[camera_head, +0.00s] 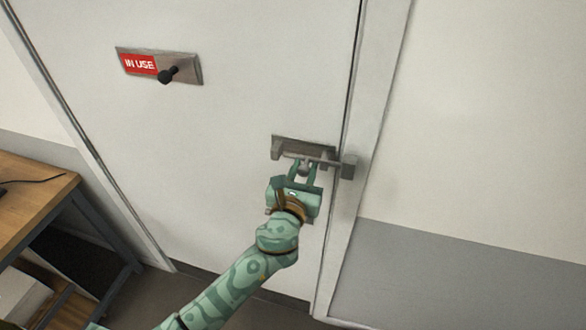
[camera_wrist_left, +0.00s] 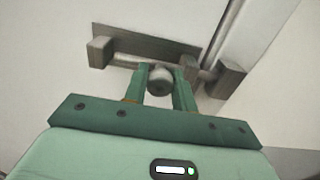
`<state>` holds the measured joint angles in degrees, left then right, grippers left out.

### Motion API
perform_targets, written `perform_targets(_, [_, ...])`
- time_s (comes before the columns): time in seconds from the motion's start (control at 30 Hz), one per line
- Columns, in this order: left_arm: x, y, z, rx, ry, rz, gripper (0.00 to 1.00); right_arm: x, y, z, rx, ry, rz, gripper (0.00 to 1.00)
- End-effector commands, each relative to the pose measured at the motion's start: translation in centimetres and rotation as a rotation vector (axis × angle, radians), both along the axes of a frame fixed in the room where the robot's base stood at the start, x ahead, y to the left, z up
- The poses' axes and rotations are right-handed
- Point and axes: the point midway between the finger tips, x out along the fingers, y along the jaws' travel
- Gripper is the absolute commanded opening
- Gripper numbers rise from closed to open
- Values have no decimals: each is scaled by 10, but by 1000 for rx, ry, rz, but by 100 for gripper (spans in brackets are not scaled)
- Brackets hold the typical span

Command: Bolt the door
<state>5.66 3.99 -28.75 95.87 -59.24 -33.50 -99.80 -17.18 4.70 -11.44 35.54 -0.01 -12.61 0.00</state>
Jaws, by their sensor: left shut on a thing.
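A white door (camera_head: 230,110) fills the middle of the head view, and it looks closed against its frame (camera_head: 372,100). A metal slide bolt (camera_head: 288,145) is mounted near the door's right edge. A block-shaped keeper (camera_head: 349,166) sits on the frame beside it; it also shows in the left wrist view (camera_wrist_left: 228,80). My left gripper (camera_head: 304,174) is shut on the bolt's round knob (camera_wrist_left: 160,81), with a finger on each side. The bar's right end lies close to the keeper; I cannot tell how far it enters. My right gripper is not in view.
A red and white "IN USE" plate (camera_head: 142,64) with a black knob (camera_head: 167,75) is on the door's upper left. A wooden table (camera_head: 35,200) with a metal frame and a lower shelf stands at the left. The wall (camera_head: 490,110) right of the frame is bare.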

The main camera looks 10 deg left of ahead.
Motion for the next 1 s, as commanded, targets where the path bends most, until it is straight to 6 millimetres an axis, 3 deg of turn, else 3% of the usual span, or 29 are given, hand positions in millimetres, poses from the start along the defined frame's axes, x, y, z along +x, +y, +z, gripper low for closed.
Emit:
perform_targets(0.17, [-2,-4,-2,-6,3,-10,0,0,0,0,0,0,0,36])
perform_targets(0.2, [-2,-4,-2,-6,4,-10,37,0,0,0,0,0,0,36])
perform_targets(0.27, [-1,-3,-1,-5,3,-10,49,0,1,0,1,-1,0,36])
perform_targets(0.53, [-2,-2,-1,-4,2,-7,49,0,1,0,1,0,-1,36])
perform_targets(0.67, [-13,-2,-2,-4,3,-7,49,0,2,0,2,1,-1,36])
perform_targets(1.0, [-99,0,-4,-4,5,-9,49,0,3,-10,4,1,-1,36])
